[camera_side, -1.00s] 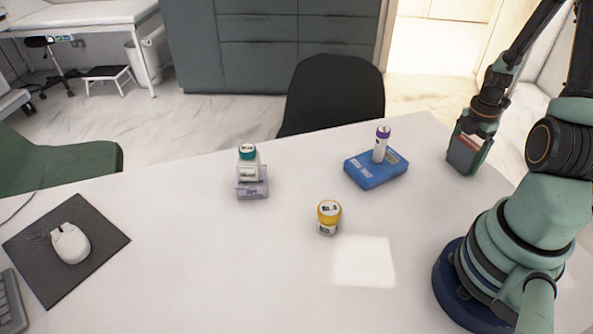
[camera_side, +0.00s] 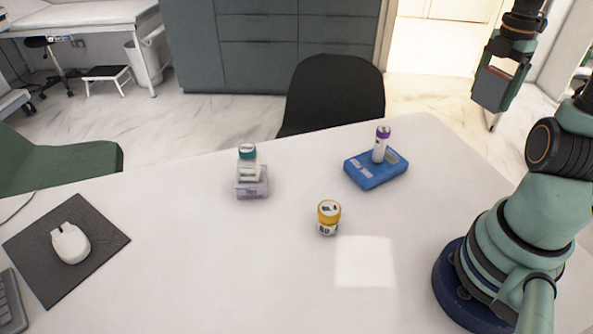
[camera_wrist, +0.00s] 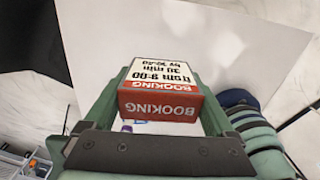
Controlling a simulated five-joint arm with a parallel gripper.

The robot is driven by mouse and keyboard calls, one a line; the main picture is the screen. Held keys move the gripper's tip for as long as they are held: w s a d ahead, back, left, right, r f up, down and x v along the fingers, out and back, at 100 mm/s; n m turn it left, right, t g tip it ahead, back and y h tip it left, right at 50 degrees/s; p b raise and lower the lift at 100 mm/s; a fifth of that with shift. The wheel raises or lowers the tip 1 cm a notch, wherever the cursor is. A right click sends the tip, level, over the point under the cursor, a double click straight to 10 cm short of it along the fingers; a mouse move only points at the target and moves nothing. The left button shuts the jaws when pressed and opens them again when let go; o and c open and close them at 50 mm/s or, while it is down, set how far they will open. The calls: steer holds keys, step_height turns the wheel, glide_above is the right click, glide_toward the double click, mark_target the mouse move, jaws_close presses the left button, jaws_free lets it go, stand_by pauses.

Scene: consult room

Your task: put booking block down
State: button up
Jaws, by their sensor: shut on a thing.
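The booking block (camera_wrist: 160,104) shows in the wrist view with a red "BOOKING" side and a white printed face, its lettering upside down. My gripper (camera_side: 491,90) is shut on it, with a green finger at each side of the block. In the side view the block (camera_side: 489,91) is held in the air at the upper right, above the far right part of the white table (camera_side: 290,270). Its face there looks grey and its print cannot be read.
A blue box (camera_side: 375,175) carries a purple-capped tube (camera_side: 381,146). A teal-capped bottle (camera_side: 248,162) sits on a lilac box (camera_side: 252,189). A mouse (camera_side: 70,243) lies on a dark mat (camera_side: 40,280). The table's front middle is clear.

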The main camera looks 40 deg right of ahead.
steer(key=shift+r, duration=0.5)
steer(key=shift+w+a+r, duration=0.15)
steer(key=shift+w+r, duration=0.05)
steer(key=shift+w, duration=0.15)
steer(key=w+a+n, duration=0.3)
steer(key=w+a, duration=0.8)
steer(key=w, duration=0.4)
steer(key=w+a+r+n, duration=0.15)
steer(key=w+a, duration=0.25)
steer(key=a, duration=0.7)
steer(key=w+a+n, duration=0.3)
steer(key=w+a, duration=0.1)
steer(key=a, duration=0.7)
steer(key=s+a+n, duration=0.1)
steer(key=s+a, duration=0.1)
steer(key=a, duration=0.8)
steer(key=s+a+n, duration=0.2)
steer(key=a, duration=0.8)
steer(key=s+a+f+n, duration=0.2)
steer(key=s+a, duration=1)
steer(key=a, duration=0.5)
step_height(320, 180, down, 19)
steer(key=shift+s+a+f, duration=0.1)
steer(key=shift+s+a, duration=0.05)
